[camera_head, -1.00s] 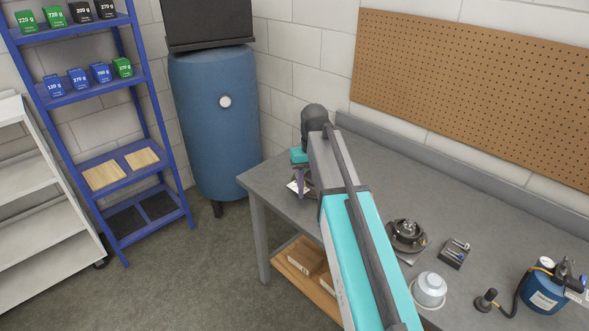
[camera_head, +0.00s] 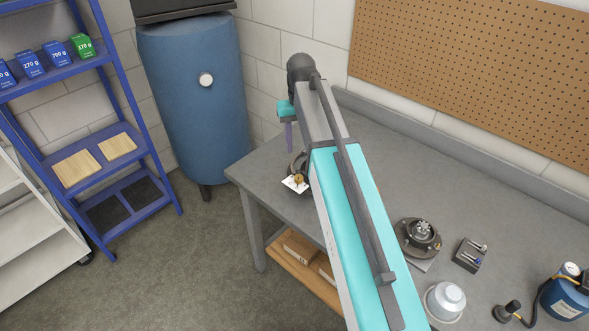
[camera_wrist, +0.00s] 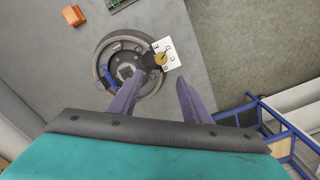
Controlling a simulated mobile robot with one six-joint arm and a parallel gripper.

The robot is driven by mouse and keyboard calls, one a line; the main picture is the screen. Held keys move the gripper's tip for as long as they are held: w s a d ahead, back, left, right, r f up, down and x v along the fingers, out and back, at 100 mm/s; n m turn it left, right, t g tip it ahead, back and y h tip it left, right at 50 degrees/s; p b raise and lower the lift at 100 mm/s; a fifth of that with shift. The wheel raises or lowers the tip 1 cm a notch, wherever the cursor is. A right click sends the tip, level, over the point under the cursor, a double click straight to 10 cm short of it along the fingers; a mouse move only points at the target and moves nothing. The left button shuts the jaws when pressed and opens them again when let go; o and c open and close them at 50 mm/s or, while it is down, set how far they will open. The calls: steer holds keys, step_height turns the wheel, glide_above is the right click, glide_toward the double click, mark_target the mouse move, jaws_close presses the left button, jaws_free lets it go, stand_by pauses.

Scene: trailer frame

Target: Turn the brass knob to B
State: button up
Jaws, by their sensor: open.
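The brass knob (camera_wrist: 161,59) sits at the edge of a round dark drum-like device (camera_wrist: 104,52), beside a white card (camera_wrist: 174,53) with small letters. The letters are too small to read surely, and I cannot tell which one the knob points at. In the head view the brass knob (camera_head: 298,180) and the white card (camera_head: 290,184) show near the bench's left end, partly beside my arm. My gripper (camera_wrist: 160,76) is open and empty, its two purple fingers apart. In the head view my gripper (camera_head: 289,136) hangs above the knob, clear of it.
The grey bench (camera_head: 400,165) also carries a dark round fixture (camera_head: 420,236), a small block with pins (camera_head: 470,252), a white-grey cup (camera_head: 446,300) and a blue canister (camera_head: 568,298). An orange block (camera_wrist: 75,16) lies near the drum. A blue tank (camera_head: 190,100) stands behind.

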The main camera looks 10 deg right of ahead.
mark_target(299, 177)
steer(key=shift+s, duration=0.1)
steer(key=shift+a+f, duration=0.1)
steer(key=shift+f, duration=0.05)
steer(key=shift+s+f+b, duration=0.1)
steer(key=shift+f+b, duration=4.6)
steer(key=shift+f, duration=2.05)
steer(key=shift+c, duration=0.4)
